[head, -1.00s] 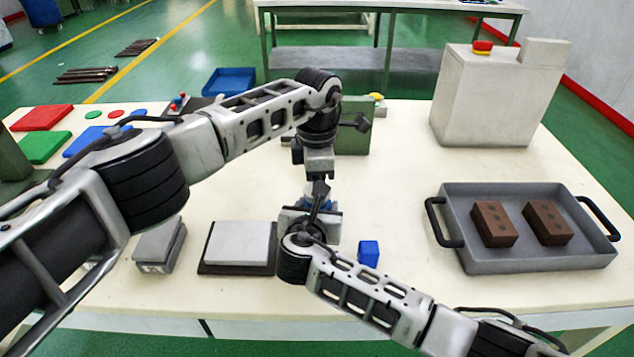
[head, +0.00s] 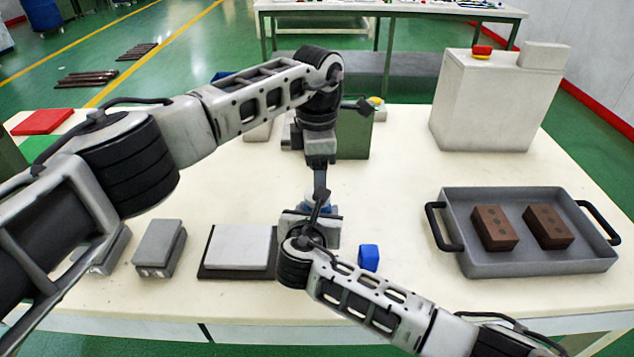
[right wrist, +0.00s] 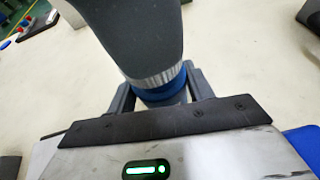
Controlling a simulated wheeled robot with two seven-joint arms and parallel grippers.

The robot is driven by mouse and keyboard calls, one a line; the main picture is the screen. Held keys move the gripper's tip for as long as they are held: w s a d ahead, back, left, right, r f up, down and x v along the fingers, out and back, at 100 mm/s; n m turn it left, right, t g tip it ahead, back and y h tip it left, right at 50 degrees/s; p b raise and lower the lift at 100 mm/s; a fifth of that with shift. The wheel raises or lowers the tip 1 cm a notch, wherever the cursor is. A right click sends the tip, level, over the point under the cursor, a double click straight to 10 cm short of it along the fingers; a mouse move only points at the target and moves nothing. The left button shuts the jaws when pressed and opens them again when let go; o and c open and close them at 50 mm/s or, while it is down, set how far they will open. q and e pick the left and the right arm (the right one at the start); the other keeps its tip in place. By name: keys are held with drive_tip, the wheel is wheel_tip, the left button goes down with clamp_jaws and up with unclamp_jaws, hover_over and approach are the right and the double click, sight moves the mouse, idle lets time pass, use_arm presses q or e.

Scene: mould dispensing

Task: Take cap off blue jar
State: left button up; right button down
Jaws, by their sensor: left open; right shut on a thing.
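The blue jar (right wrist: 165,93) is between the fingers of my right gripper in the right wrist view. My right gripper (head: 316,215) is shut on it. A pale ribbed band, which looks like the cap (right wrist: 157,77), sits on top of the jar. A dark grey finger of my left gripper (right wrist: 132,35) covers most of the cap from above. In the head view my left gripper (head: 320,186) points down just over the jar and is open. I cannot tell whether its fingers touch the cap. In the head view the jar is mostly hidden by the grippers.
A small blue block (head: 368,257) stands right of my right gripper. A grey tray (head: 540,264) with two brown bricks is at right. The table between is clear.

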use_arm(q)
drive_tip(key=shift+r, duration=0.4)
drive_tip(key=shift+c, duration=1.4)
wheel_tip(320, 180, up, 3)
drive_tip(key=shift+m, duration=0.6)
drive_tip(key=shift+f, duration=3.95)
drive_tip(key=c, duration=0.8)
drive_tip(key=n, duration=0.5)
drive_tip(key=shift+w, duration=0.1)
drive_tip(key=n, duration=0.5)
drive_tip(key=shift+r, duration=0.1)
drive_tip(key=n, duration=1)
